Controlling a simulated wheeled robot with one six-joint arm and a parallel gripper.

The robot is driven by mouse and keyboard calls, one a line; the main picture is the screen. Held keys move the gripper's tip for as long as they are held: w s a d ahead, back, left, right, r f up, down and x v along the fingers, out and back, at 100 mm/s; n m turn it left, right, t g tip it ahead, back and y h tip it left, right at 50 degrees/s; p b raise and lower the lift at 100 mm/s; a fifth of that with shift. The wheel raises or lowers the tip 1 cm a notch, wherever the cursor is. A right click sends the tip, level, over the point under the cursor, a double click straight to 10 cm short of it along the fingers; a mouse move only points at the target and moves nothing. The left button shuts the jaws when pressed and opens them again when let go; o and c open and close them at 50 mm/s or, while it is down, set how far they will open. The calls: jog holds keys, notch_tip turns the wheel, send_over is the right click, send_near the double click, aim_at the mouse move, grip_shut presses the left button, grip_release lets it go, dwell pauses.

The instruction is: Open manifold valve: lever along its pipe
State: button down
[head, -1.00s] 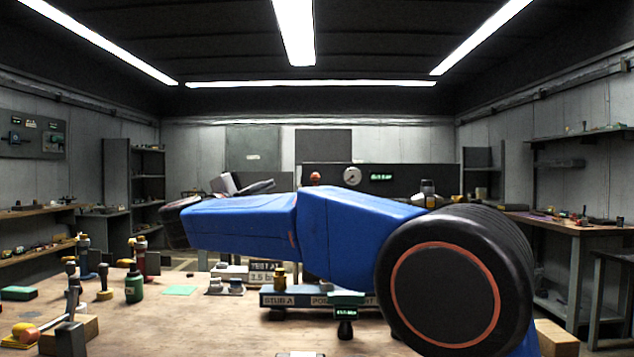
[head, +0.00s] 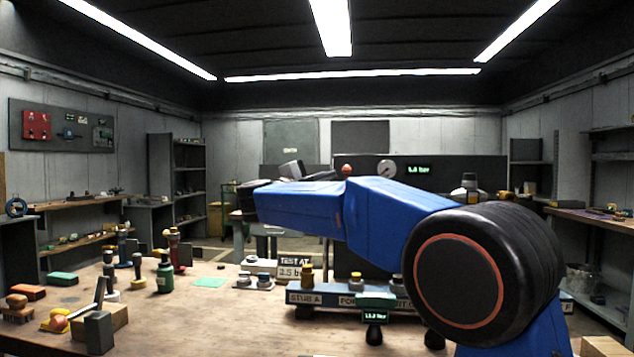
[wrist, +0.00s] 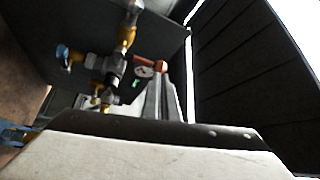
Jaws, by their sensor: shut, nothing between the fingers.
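In the wrist view, a brass and dark-metal pipe assembly (wrist: 112,66) shows at upper left, with a blue knob (wrist: 63,52) on its left side. A red-orange lever or handle (wrist: 150,65) shows at its right, close to a small round dial. I cannot tell how the lever lies against its pipe. My gripper (wrist: 163,82) points up the wrist view and looks shut and empty; its tips appear near the red part, but contact is unclear. In the head view my blue arm hides part of the bench, and no manifold valve lever can be made out.
The wooden bench (head: 225,315) carries a labelled rail (head: 325,298), a green bottle (head: 164,277), a grey block (head: 98,332) and several small fittings. A gauge (head: 387,168) and a green-lit display (head: 419,169) are on the back panel. A wall board (head: 62,125) hangs at left.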

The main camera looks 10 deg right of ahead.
aim_at(345, 171)
jog(key=shift+x, duration=2.15)
jog(key=shift+d+r, duration=0.1)
jog(key=shift+d, duration=0.05)
jog(key=d+m, duration=0.1)
jog(key=d+m+g+y, duration=0.1)
jog(key=m, duration=0.1)
jog(key=shift+s+r, duration=0.25)
jog(key=shift+s, duration=0.15)
jog(key=s+d+f+m+g+y, duration=0.2)
jog(key=d+f+m+y, duration=0.3)
jog(key=d+m+y, duration=0.1)
jog(key=shift+s+d+f+m, duration=0.2)
jog(key=shift+d+m, duration=0.3)
jog(key=shift+d, duration=0.3)
jog(key=shift+f, duration=0.15)
jog(key=shift+a, duration=0.1)
